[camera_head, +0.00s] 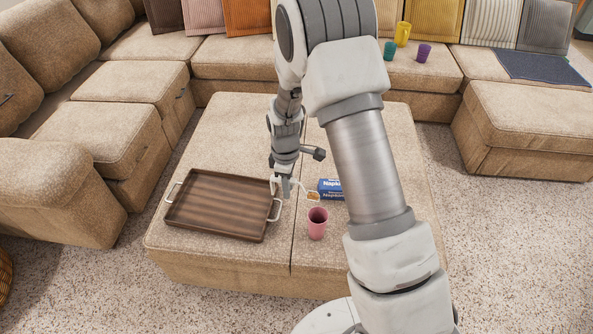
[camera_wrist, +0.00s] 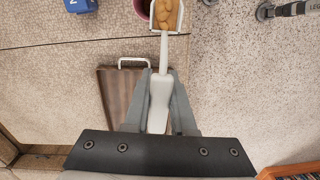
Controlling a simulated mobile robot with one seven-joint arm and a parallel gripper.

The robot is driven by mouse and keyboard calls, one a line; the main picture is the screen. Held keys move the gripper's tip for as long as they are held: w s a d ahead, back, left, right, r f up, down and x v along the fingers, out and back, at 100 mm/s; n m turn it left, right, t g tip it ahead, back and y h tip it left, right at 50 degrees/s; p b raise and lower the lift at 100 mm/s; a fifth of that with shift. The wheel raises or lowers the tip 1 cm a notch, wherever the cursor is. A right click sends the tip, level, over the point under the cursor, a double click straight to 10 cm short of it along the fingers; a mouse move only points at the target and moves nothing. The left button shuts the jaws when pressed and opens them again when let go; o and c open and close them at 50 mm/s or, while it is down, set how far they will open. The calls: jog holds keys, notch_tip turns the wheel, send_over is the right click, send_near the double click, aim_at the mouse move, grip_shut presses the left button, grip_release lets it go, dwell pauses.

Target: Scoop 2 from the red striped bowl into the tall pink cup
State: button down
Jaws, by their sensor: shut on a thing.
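My gripper (camera_head: 285,188) is shut on the white handle of a scoop (camera_wrist: 160,95), above the ottoman. The scoop's head (camera_head: 313,196) holds brownish-tan pieces (camera_wrist: 166,14), which fill its pan in the wrist view. The tall pink cup (camera_head: 318,225) stands upright on the ottoman, just below the scoop's head in the head view. In the wrist view the cup's rim (camera_wrist: 140,8) shows partly behind the scoop's head at the top edge. The inside of the cup looks dark, and I cannot tell what is in it. I see no red striped bowl in either view.
A brown wooden tray (camera_head: 218,207) with white handles lies left of the cup on the ottoman (camera_head: 215,130). A blue napkin box (camera_head: 330,184) is behind the cup, partly covered by my arm. Teal, yellow and purple cups stand on the back sofa (camera_head: 240,58).

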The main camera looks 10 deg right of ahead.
aim_at(310, 195)
jog(key=shift+f+n+b, duration=1.25)
jog(key=shift+f+n, duration=0.65)
jog(key=shift+f, duration=2.2)
jog(key=shift+s+d+r+t+y+b, duration=0.15)
jog(key=shift+d+r+y+b, duration=0.5)
jog(key=shift+d+y+b, duration=0.7)
jog(key=shift+s+d+r+t+y+b, duration=0.1)
jog(key=shift+d+r+y+b, duration=0.7)
jog(key=shift+y, duration=1.2)
jog(key=shift+s+d+r+t+y+b, duration=0.15)
jog(key=shift+d+r+y+b, duration=0.4)
jog(key=shift+d+y+b, duration=0.8)
